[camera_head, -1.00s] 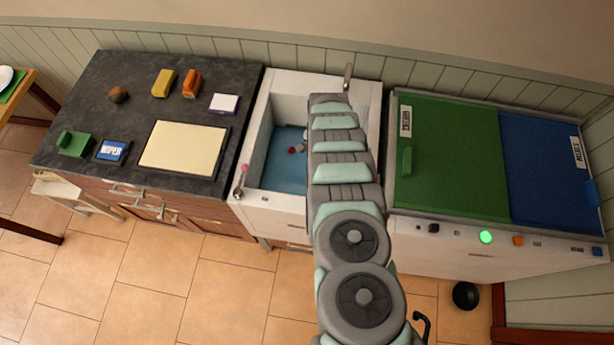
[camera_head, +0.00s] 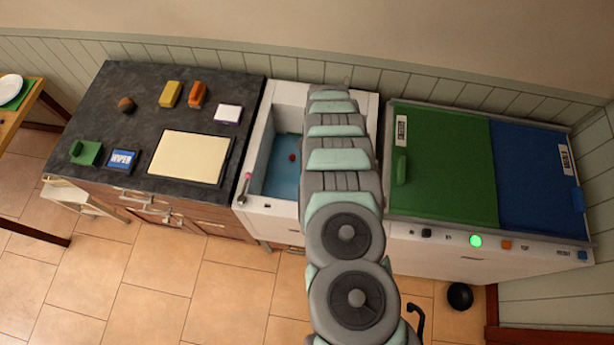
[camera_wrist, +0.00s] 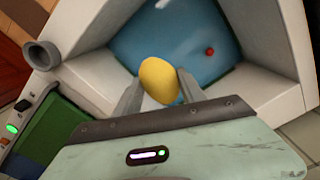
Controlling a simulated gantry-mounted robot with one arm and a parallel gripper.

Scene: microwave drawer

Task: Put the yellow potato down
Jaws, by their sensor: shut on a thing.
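The yellow potato (camera_wrist: 159,80) is between the fingers of my gripper (camera_wrist: 158,88) in the wrist view. My gripper is shut on it and holds it over the sink basin (camera_wrist: 205,30), which has a blue bottom. How high the potato is above the basin floor I cannot tell. In the head view my arm hides the gripper, the potato and the right part of the sink (camera_head: 262,160).
A small red thing (camera_wrist: 210,51) lies on the basin floor. Raised white walls surround the basin. A dark counter (camera_head: 90,110) with a cream board (camera_head: 190,157) is to the left. Green (camera_head: 445,160) and blue (camera_head: 538,180) lids are to the right.

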